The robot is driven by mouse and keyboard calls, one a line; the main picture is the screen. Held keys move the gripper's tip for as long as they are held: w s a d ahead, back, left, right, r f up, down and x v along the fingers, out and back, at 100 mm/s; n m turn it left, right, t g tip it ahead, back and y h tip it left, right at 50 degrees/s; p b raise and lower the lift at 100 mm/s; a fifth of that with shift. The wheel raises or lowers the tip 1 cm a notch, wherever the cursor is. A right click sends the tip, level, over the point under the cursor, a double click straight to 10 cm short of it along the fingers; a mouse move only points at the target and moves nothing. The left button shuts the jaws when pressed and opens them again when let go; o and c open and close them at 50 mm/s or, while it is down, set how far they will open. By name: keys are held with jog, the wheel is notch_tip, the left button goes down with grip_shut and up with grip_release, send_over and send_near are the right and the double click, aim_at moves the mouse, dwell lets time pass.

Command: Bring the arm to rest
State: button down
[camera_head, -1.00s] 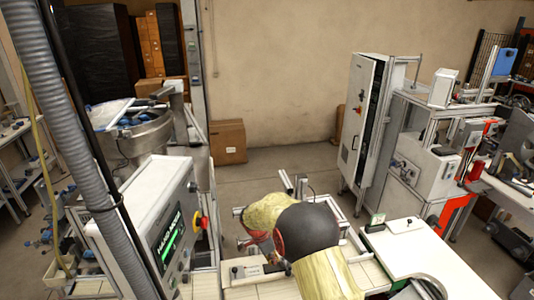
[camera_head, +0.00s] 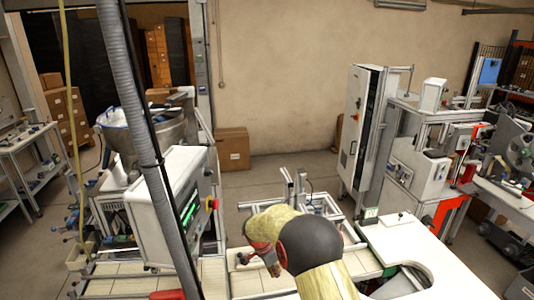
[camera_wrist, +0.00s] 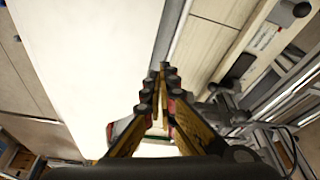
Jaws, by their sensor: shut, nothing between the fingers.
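In the head view my arm, in yellowish covering with a dark round joint, reaches in from the bottom middle. Its far end is bent down to the left, over the front workbench, and the fingertips are hard to make out there.
A white control box (camera_head: 170,205) with a green display stands left of my arm. The white table (camera_head: 425,255) lies to the right. A tall white cabinet (camera_head: 360,130) stands behind it. A cardboard box (camera_head: 232,148) sits on the floor by the wall. Open floor lies between.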

jog(key=s+d+r+n+t+y+b, duration=0.1)
jog(key=s+d+r+n+b, duration=0.2)
jog(key=s+b, duration=0.4)
jog(key=s+d+r+n+t+y+b, duration=0.1)
jog(key=s+d+r+n+b, duration=0.2)
jog(key=s, duration=1.7)
jog(key=s+d+r+n+t+y+b, duration=0.1)
jog(key=s+d+r+n+b, duration=0.3)
jog(key=s+d+b, duration=0.5)
jog(key=s+n+t+b, duration=0.1)
jog(key=s+n+b, duration=0.1)
jog(key=s, duration=0.3)
jog(key=shift+d+b, duration=0.35)
jog(key=shift+b, duration=0.25)
jog(key=shift+r, duration=0.15)
